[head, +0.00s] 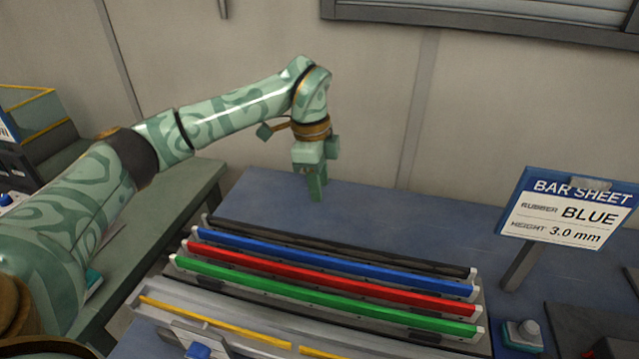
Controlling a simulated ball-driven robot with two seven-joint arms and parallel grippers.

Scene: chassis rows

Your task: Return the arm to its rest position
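My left arm, green with a swirl pattern, comes in from the left and bends down at the wrist. Its gripper (317,188) points down above the back part of the blue-grey table (450,215), behind the rows of bars. The fingers are seen nearly edge-on and look close together, so whether they are open or shut is unclear. No held object shows at the fingertips. My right gripper is not in view.
Black (340,247), blue (335,262), red (330,279) and green (325,295) bars lie in parallel rows. A yellow strip (215,322) lies in front. A sign (569,212) reading "BAR SHEET, RUBBER BLUE, HEIGHT 3.0 mm" stands right. A wall is behind.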

